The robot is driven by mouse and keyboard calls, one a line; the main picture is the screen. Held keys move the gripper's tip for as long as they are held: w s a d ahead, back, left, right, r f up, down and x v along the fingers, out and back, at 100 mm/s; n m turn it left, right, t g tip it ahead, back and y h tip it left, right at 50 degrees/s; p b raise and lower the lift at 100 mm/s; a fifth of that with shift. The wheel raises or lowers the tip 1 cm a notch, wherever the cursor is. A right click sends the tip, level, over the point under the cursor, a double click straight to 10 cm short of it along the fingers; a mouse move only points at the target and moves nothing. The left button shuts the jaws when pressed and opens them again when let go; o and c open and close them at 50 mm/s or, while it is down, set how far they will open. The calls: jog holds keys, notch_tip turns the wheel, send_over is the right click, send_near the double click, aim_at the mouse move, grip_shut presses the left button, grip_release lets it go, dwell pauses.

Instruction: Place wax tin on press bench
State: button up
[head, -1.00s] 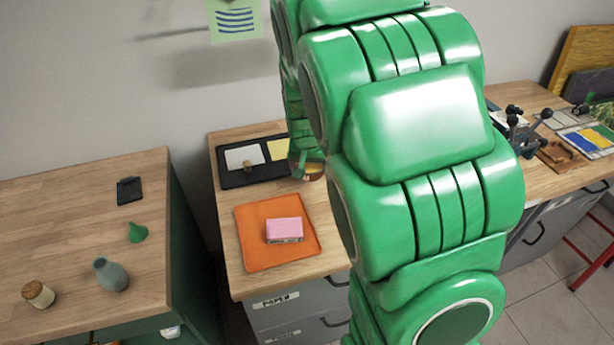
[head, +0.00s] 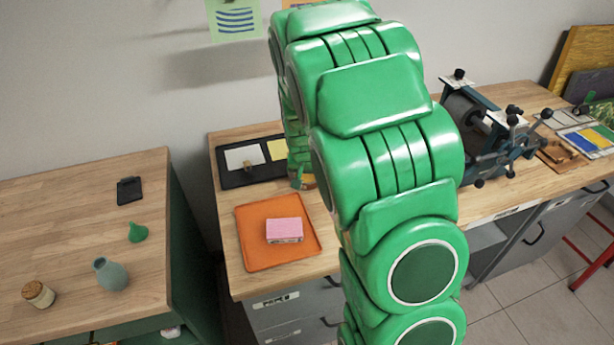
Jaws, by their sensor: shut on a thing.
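My gripper (head: 298,177) shows only in part at the left edge of my green arm, low over the bench behind the orange tray. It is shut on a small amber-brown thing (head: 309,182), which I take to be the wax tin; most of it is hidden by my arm. I cannot tell whether it touches the bench top. The press bench (head: 545,184) has a wooden top over grey drawers, and a dark press with a roller (head: 468,112) stands on it at the right.
An orange tray (head: 250,254) with a pink block (head: 285,230) and a black tray (head: 232,178) with cards lie left of my arm. A separate bench (head: 75,225) at the left holds a grey vase (head: 110,274), a corked jar (head: 38,294) and a green funnel (head: 137,232).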

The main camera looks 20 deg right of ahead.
jog(key=shift+f, duration=0.3)
jog(key=o, duration=1.3)
jog(key=shift+r, duration=0.2)
jog(key=shift+v, duration=5.95)
jog(key=shift+a, duration=0.1)
